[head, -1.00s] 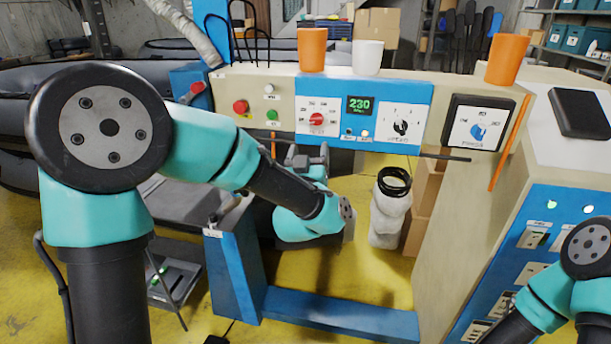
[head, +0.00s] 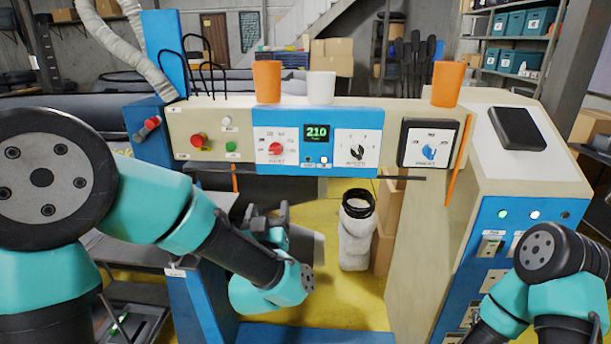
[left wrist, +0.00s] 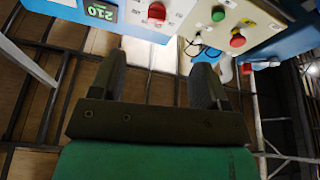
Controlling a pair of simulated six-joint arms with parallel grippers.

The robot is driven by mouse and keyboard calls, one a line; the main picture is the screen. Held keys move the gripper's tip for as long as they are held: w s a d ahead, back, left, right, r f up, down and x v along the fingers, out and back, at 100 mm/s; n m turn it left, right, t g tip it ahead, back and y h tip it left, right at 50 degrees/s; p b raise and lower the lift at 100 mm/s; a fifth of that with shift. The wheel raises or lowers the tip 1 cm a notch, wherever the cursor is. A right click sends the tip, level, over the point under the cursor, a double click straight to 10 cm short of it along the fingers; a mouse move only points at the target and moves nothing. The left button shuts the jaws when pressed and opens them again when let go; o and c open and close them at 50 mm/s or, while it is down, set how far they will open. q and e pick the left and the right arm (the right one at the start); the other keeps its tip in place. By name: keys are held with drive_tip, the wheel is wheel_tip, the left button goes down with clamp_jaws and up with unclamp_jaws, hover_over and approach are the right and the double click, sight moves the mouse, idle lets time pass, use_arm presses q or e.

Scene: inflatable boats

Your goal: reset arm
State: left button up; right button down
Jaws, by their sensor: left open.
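My left gripper (head: 268,218) is in front of and below the control panel (head: 200,115), its dark fingers pointing up and away. In the left wrist view its two fingers (left wrist: 160,85) stand apart with nothing between them. The panel shows in that view's upper part, with a green display (left wrist: 100,10), a red knob (left wrist: 156,12) and red and green buttons. In the head view the display (head: 317,132) reads 210. My right arm (head: 555,275) shows at the lower right; its gripper is out of view.
Two orange cups (head: 267,82) (head: 448,84) and a white cup (head: 321,87) stand on the panel's top. A black-topped white roll (head: 356,235) stands on the yellow floor behind. A beige cabinet (head: 480,150) with a blue switch panel is at the right.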

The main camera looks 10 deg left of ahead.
use_arm(q)
wheel_tip(320, 180, down, 27)
drive_tip(key=a+m+g+h, duration=0.2)
drive_tip(key=m+g+h, duration=0.15)
drive_tip(key=g, duration=0.55)
drive_tip(key=s+a+f+n+g+h, duration=0.1)
drive_tip(key=s+a+f+g+h, duration=0.1)
drive_tip(key=s+f+g, duration=0.9)
drive_tip(key=s+f+h, duration=0.1)
drive_tip(key=s+f, duration=0.8)
drive_tip(key=f, duration=0.1)
drive_tip(key=shift+a+f+n+g, duration=0.3)
drive_tip(key=shift+a+n+g, duration=0.05)
drive_tip(key=shift+g, duration=0.05)
drive_tip(key=shift+w, duration=0.1)
